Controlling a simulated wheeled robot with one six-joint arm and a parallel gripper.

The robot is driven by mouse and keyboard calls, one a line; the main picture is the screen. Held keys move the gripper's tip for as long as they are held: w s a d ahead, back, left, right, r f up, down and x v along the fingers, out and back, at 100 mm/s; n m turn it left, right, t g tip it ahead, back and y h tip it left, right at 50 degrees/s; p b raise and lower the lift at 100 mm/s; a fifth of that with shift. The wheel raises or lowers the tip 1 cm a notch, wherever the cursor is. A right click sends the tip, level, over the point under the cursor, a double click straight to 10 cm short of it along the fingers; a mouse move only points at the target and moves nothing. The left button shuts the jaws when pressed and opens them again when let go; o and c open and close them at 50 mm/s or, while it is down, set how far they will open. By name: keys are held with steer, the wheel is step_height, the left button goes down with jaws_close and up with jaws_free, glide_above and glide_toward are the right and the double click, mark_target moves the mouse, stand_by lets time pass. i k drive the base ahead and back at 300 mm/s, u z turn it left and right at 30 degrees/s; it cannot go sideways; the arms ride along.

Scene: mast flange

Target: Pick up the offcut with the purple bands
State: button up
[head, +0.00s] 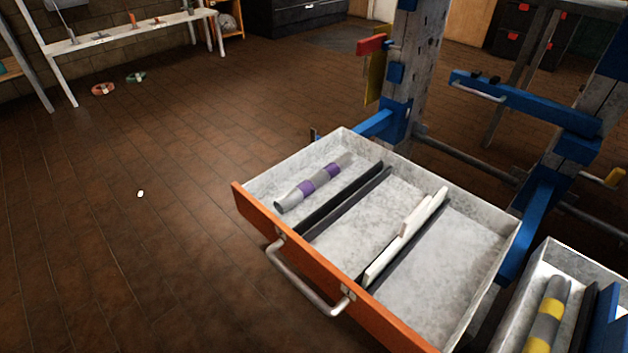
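The offcut with the purple bands (307,187) is a grey round piece with two purple bands. It lies in the left compartment of an open drawer (262,221) with an orange front, left of a dark divider (341,199). It lies at a slant, its near end close to the orange front. Nothing covers it. My gripper does not show in the head view.
A metal handle (300,284) sticks out from the drawer front. White strips (405,236) lie along another divider. A second tray at lower right holds a yellow-banded offcut (547,317). Blue and grey posts (412,70) stand behind. The floor at left is mostly clear.

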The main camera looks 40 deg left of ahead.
mark_target(288, 201)
steer(key=u, duration=1.45)
steer(key=k, duration=0.45)
steer(key=u, duration=0.7)
steer(key=i, duration=1)
steer(key=z, duration=0.55)
steer(key=i, duration=0.6)
steer(key=z, duration=0.45)
